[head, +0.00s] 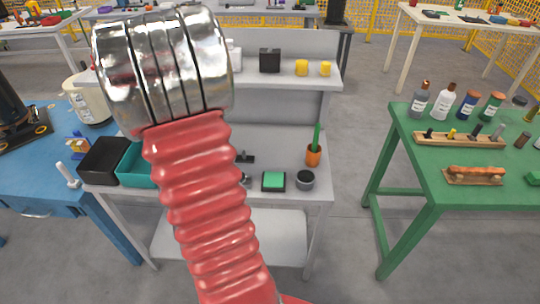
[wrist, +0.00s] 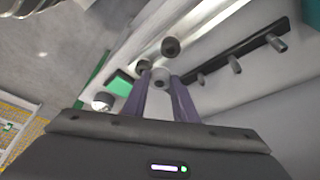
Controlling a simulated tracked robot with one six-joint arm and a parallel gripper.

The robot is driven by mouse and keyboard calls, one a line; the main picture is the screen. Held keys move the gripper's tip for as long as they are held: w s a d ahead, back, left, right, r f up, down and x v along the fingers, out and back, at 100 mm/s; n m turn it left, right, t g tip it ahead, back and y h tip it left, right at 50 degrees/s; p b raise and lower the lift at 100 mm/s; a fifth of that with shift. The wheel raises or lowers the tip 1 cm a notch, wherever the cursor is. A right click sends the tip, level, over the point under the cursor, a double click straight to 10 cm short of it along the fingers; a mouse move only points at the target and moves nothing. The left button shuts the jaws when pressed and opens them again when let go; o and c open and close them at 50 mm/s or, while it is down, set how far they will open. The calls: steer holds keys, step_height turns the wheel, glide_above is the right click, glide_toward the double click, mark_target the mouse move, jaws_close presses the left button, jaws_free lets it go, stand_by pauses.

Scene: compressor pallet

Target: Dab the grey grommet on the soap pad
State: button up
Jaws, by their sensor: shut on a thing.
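The grey grommet (wrist: 160,77) is a small grey ring with a dark centre. In the wrist view it sits between the purple fingertips of my gripper (wrist: 160,84), which is shut on it. The soap pad (head: 273,181) is a green pad in a black frame on the grey bench, in the head view. A green patch (wrist: 120,87) with a dark edge, apparently the same pad, lies left of the fingers in the wrist view. The grommet and pad look apart; the height between them is unclear. My arm hides the gripper in the head view.
A dark grey cup (head: 305,179) stands right of the pad, with an orange pot (head: 313,154) behind it. Teal (head: 137,163) and black (head: 103,160) bins are at left. A dark rail with pegs (wrist: 235,63) lies right of the fingers in the wrist view.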

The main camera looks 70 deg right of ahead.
steer(key=s+d+m+y, duration=0.1)
steer(key=s+m, duration=0.1)
steer(key=s, duration=0.3)
steer(key=s+d+r+m+g, duration=0.1)
steer(key=s+d+m, duration=0.1)
steer(key=s, duration=0.3)
steer(key=s+d+m+y, duration=0.1)
steer(key=s+m, duration=0.2)
steer(key=s, duration=0.2)
steer(key=shift+d+r+m+g+y, duration=0.15)
steer(key=shift+d+m+g+y, duration=0.15)
steer(key=shift+m, duration=0.1)
steer(key=shift+f, duration=2.6)
steer(key=shift+f, duration=0.35)
steer(key=shift+r, duration=0.1)
step_height(320, 180, up, 7)
